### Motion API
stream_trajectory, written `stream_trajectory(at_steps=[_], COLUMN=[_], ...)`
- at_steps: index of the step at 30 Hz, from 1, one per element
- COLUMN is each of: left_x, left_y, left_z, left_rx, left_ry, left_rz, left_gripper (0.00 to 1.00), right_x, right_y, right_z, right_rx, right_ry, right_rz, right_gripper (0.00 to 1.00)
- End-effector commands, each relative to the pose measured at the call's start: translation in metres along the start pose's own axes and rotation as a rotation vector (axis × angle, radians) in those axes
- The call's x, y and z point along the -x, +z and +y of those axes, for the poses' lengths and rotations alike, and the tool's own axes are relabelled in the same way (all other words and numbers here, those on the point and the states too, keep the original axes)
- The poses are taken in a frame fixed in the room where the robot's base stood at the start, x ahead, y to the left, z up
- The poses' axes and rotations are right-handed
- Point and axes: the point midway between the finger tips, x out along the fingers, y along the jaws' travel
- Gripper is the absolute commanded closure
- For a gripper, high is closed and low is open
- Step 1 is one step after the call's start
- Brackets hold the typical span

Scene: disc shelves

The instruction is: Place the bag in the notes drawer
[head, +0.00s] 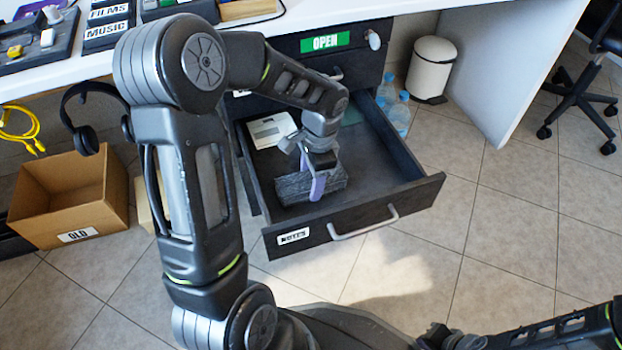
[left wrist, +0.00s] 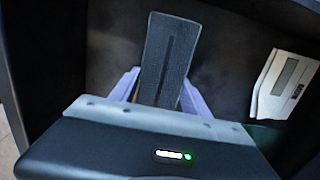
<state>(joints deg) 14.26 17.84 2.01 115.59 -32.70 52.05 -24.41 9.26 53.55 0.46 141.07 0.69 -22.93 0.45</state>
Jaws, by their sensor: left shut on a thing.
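The dark grey bag (head: 292,188) lies inside the open notes drawer (head: 415,199), near its front left part. The drawer's front has a white NOTES label and a metal handle. My left gripper (head: 318,182) reaches down into the drawer, with its purple fingers shut on the bag. In the left wrist view the bag (left wrist: 167,60) stands out between the purple fingers, over the dark drawer floor. I cannot tell whether the bag presses on the floor. My right gripper (head: 455,338) is at the bottom edge, partly cut off, its jaw state unclear.
A white device (head: 270,130) lies at the drawer's back left. A drawer with a green OPEN label (head: 325,42) is above. A cardboard box (head: 65,205) with headphones (head: 88,138) above it is at left. Bottles (head: 397,112) and a white bin (head: 431,68) stand right.

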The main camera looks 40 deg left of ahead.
Motion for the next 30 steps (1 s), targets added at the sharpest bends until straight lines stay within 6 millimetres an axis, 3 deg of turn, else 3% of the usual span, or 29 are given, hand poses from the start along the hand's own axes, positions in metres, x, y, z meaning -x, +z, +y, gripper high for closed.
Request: stream_trajectory(at_steps=[1, 2, 9, 20, 26, 30], left_x=[-0.003, -0.002, -0.002, 0.004, 0.032, 0.062], left_y=[0.000, 0.000, 0.000, 0.001, 0.000, 0.001], left_z=[0.000, 0.000, 0.000, 0.000, 0.000, -0.001], left_rx=[-0.001, 0.000, 0.000, 0.000, 0.000, 0.000], left_ry=[0.000, 0.000, 0.000, -0.001, -0.002, -0.002], left_rz=[-0.001, -0.001, -0.001, 0.000, 0.001, 0.002], left_gripper=[1.00, 0.43, 0.24, 0.24, 0.24, 0.24], right_x=[-0.001, -0.001, -0.001, 0.002, 0.015, 0.028], right_y=[0.000, 0.000, 0.000, 0.000, 0.001, 0.002], right_z=[0.001, 0.000, 0.000, -0.001, -0.005, -0.009], right_rx=[0.000, 0.000, 0.000, 0.000, 0.001, 0.002], right_ry=[0.000, 0.000, 0.000, 0.000, 0.001, 0.001], right_rz=[0.000, 0.000, 0.000, -0.001, -0.004, -0.010], right_gripper=[1.00, 1.00, 1.00, 1.00, 1.00, 1.00])
